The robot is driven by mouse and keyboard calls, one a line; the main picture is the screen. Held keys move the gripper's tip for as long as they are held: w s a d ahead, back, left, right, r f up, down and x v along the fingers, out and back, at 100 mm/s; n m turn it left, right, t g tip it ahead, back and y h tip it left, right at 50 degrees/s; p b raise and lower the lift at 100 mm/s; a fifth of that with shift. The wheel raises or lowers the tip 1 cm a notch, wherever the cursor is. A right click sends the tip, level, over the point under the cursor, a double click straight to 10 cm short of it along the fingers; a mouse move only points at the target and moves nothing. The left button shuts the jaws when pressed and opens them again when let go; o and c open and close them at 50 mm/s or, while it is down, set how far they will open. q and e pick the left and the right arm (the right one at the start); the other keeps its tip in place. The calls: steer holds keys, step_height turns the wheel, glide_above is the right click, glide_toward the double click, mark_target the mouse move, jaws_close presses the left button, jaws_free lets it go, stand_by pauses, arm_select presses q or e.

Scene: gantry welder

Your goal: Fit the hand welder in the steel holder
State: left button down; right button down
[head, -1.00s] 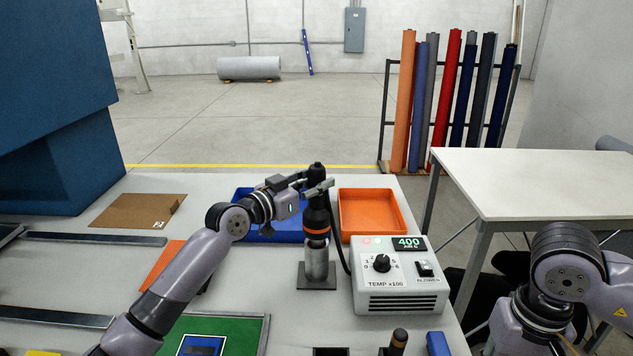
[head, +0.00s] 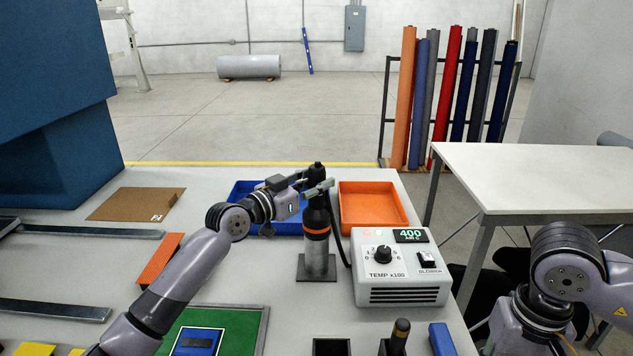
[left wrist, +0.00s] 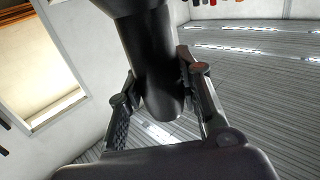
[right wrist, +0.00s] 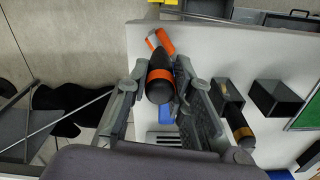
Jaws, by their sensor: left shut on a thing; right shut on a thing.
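The hand welder (head: 316,215), black with an orange ring, stands upright at the table's middle. My left gripper (head: 316,187) is shut on its upper part. The left wrist view shows the dark welder body (left wrist: 155,70) between the fingers. The steel holder (head: 317,262), a grey tube on a flat dark plate, is directly below the welder. The welder's lower end meets the tube in this view; how deep it sits is hidden. My right gripper (right wrist: 160,95) is shut on a dark handle (right wrist: 160,78) with an orange band; in the head view this gripper is out of frame.
The white control box (head: 401,272) stands close right of the holder, with the welder's cable between. A blue tray (head: 243,197) and an orange tray (head: 372,209) lie behind. A dark-handled tool (head: 399,335) and a blue block (head: 440,340) are near the front edge.

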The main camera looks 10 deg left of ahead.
arm_select(q)
steer(key=c, duration=1.6)
jaws_free()
steer(key=shift+r, duration=0.15)
steer(key=o, duration=0.4)
steer(key=shift+s, duration=0.1)
steer(key=shift+o, duration=0.7)
